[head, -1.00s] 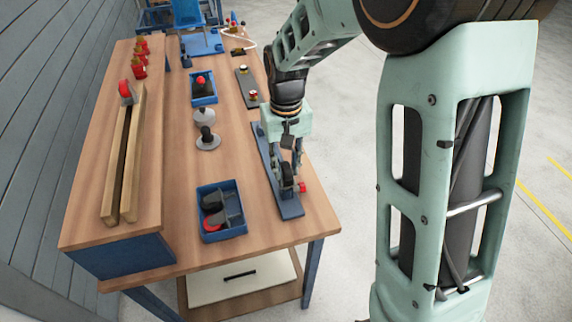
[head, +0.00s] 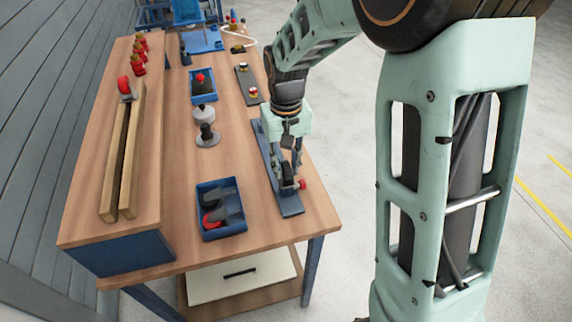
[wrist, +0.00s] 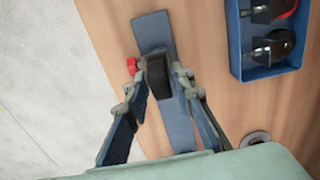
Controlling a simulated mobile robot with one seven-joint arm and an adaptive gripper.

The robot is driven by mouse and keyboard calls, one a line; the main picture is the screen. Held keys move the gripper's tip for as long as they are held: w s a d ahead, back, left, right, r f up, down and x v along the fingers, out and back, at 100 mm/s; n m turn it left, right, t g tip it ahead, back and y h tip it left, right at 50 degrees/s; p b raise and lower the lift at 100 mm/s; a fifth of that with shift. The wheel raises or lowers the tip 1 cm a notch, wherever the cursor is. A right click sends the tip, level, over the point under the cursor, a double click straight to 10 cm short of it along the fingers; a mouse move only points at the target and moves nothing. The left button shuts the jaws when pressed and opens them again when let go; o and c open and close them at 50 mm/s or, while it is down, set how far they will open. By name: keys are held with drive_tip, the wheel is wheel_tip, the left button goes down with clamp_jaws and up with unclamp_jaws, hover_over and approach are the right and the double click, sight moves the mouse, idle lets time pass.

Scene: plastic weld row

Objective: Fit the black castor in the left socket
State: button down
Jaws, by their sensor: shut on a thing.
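A black castor (head: 287,178) stands at the near part of a long blue-grey plate (head: 291,209) along the right edge of the bench. My gripper (head: 289,165) points down and is shut on the castor. In the wrist view the black castor (wrist: 159,76) sits between my two fingertips (wrist: 157,80), over the same plate (wrist: 153,32). A red knob (head: 302,184) is beside the castor, and it also shows in the wrist view (wrist: 131,66). The sockets are hidden under the castor and fingers. I cannot tell how deep the castor sits.
A blue bin (head: 222,236) with black and red castors stands to the left. A grey cylindrical part (head: 207,136) stands behind it. Another blue bin (head: 204,99) and a dark plate with knobs (head: 249,86) are farther back. Bare bench lies between bin and plate.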

drive_tip(key=shift+f+b, duration=0.3)
drive_tip(key=shift+f, duration=0.1)
idle(0.4)
drive_tip(key=c, duration=1.2)
unclamp_jaws()
drive_tip(key=shift+o, duration=0.2)
drive_tip(key=shift+r, duration=0.1)
drive_tip(key=shift+r+p, duration=2.7)
drive_tip(key=shift+r, duration=0.7)
